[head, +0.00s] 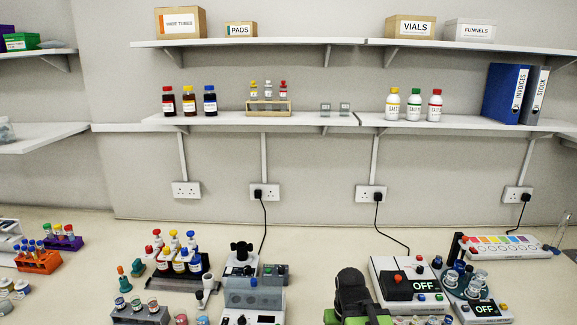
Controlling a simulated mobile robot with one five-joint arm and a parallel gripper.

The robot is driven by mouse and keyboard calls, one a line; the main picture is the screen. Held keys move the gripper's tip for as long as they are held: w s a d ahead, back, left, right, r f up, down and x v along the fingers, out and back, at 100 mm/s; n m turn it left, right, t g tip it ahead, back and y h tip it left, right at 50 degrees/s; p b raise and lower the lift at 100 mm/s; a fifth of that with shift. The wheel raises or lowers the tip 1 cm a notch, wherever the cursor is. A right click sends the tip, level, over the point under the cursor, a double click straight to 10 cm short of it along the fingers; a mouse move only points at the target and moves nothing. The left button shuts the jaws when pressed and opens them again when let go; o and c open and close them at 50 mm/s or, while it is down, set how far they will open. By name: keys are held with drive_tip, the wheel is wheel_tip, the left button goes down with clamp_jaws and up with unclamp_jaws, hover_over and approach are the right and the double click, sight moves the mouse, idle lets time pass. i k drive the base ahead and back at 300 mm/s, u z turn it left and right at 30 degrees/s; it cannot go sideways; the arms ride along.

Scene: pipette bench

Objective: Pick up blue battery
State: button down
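I cannot make out a blue battery for certain. A small dark grey unit (273,274) with a red and a greenish part on top stands at the bottom centre, beside a grey device (253,293); its details are too small to tell. A green and black part, which looks like my arm, rises at the bottom edge right of centre and hides some of the bench. My gripper's fingertips do not show.
A white device with a lit OFF display (424,284) stands at right, near a round holder with vials (464,285). Racks of coloured tubes (38,262) and a dark rack of capped bottles (178,278) stand at left. The bench's back strip (320,235) is mostly clear, crossed by cables.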

sight(438, 258)
drive_tip(key=u, duration=0.8)
drive_tip(key=k, duration=0.15)
drive_tip(key=u, duration=2.65)
drive_tip(key=k, duration=2.35)
drive_tip(key=z, duration=0.85)
